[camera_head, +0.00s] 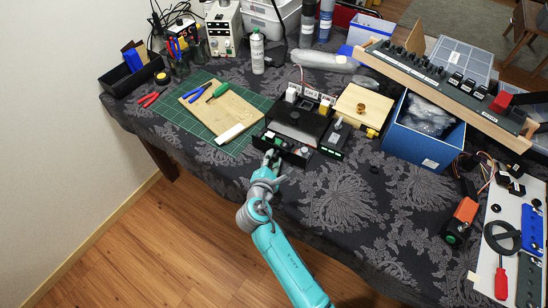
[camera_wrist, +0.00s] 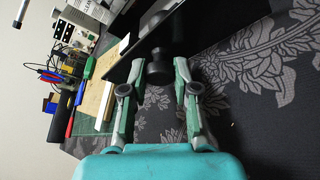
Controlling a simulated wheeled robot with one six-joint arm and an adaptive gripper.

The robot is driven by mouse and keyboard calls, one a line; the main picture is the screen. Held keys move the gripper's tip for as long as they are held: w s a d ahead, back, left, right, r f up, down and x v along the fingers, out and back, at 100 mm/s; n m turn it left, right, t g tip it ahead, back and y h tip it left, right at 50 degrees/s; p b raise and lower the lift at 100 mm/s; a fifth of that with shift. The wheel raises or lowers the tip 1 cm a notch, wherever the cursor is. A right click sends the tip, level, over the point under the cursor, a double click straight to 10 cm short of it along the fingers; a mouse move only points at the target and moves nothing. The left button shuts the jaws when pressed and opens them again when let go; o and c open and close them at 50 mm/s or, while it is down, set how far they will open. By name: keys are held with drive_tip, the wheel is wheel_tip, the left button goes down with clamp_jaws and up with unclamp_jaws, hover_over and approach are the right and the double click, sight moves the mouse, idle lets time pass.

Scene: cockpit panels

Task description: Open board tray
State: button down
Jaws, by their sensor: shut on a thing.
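A black box-like unit (camera_head: 297,122) stands on the dark patterned cloth near the front of the table. In the head view, the low black board tray (camera_head: 296,158) sticks out from its front side, with small green and pale parts showing in it. My gripper (camera_head: 271,157) is at the tray's front left. In the wrist view, my gripper (camera_wrist: 158,82) has its two fingers on either side of a round black knob (camera_wrist: 157,54) on the tray's dark front panel (camera_wrist: 190,22). The gripper is shut on this knob. The fingertips partly hide it.
A wooden board (camera_head: 208,108) with tools lies on a green mat (camera_head: 200,134) to the left. A blue bin (camera_head: 414,151) stands further right. The cloth in front is mostly clear.

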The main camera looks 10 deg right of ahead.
drive_tip(key=c, duration=1.1)
unclamp_jaws()
drive_tip(key=shift+c, duration=0.2)
drive_tip(key=shift+s, duration=0.1)
drive_tip(key=v, duration=1.1)
drive_tip(key=shift+s+a, duration=0.2)
drive_tip(key=shift+s, duration=0.15)
